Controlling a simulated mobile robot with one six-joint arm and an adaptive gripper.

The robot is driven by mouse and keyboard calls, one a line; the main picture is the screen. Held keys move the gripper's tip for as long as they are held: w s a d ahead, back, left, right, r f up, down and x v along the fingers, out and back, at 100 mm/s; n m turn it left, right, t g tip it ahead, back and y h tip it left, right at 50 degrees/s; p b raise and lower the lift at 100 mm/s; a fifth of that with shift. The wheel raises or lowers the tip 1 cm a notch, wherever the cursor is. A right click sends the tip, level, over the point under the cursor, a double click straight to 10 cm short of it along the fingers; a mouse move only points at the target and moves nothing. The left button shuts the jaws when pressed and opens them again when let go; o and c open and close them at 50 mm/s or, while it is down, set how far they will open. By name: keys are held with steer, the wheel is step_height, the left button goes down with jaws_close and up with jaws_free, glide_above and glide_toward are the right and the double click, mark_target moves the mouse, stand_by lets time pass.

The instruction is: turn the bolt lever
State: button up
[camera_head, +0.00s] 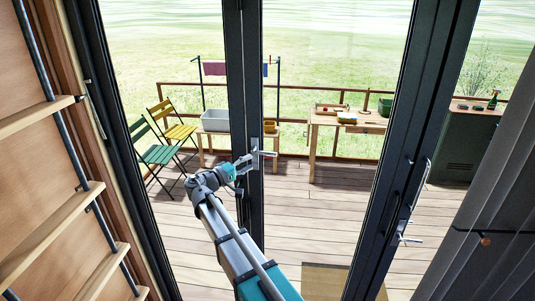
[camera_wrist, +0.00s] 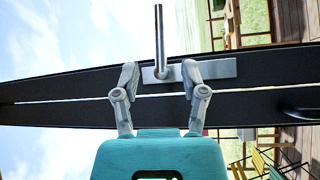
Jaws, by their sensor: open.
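A silver lever (camera_head: 266,153) is fixed to the dark middle frame of the glass doors and points right in the head view. In the wrist view the lever (camera_wrist: 159,35) is a round bar rising from a flat silver plate (camera_wrist: 215,69). My gripper (camera_head: 243,164) is right at this frame. In the wrist view my gripper (camera_wrist: 160,75) is open, with one finger on each side of the lever's base. Whether the fingers touch the lever or plate cannot be told.
Another dark door frame with a silver handle (camera_head: 403,239) stands at the right. Beyond the glass are a green chair (camera_head: 158,153), a yellow chair (camera_head: 180,130) and a wooden table (camera_head: 325,120) on a deck.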

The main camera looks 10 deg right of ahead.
mark_target(267, 154)
steer(key=x, duration=0.8)
steer(key=shift+d+p, duration=0.15)
steer(key=shift+p, duration=0.2)
jaws_close()
steer(key=shift+d, duration=0.4)
steer(key=shift+a, duration=0.35)
steer(key=shift+d, duration=0.1)
